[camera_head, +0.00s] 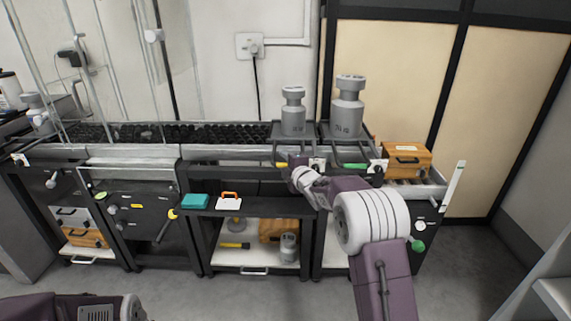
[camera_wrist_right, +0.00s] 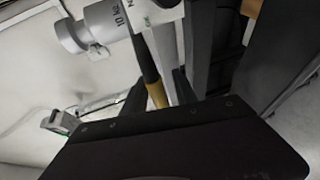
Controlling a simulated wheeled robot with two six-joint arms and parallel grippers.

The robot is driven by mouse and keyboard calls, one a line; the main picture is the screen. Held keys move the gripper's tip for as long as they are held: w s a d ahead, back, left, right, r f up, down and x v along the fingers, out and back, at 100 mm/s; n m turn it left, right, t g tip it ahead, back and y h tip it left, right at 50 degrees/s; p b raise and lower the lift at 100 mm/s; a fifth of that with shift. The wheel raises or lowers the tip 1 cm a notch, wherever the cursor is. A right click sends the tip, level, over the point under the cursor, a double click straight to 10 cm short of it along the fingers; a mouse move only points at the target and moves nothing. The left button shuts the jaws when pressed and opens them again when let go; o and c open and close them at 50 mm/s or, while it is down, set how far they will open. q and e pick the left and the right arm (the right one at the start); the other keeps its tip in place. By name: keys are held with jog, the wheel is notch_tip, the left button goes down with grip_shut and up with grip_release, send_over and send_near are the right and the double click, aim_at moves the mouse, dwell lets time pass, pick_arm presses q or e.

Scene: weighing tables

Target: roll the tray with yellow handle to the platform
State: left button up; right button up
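The tray with yellow handle (camera_head: 274,146) is a dark tray on the rail at the back right, carrying a smaller grey weight (camera_head: 293,112). Its yellow handle (camera_head: 281,166) sticks out at the front. In the right wrist view, the yellow handle (camera_wrist_right: 157,95) and the weight (camera_wrist_right: 97,30), marked 10, show above the dark gripper body. My right gripper (camera_head: 297,165) is at the handle's right end in the head view. Its fingertips are hidden, so I cannot tell whether it grips. My left arm shows at the bottom left; its gripper is out of frame. I cannot identify the platform.
A second dark tray with a larger weight (camera_head: 347,106) stands close on the right; its green-tipped handle (camera_head: 355,165) is near my right wrist. A wooden box (camera_head: 407,160) is farther right. A black roller bed (camera_head: 190,133) stretches left, looking clear. Shelves with tools lie below.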

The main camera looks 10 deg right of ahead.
grip_shut()
jog(key=shift+f, duration=0.1)
dwell(1.2)
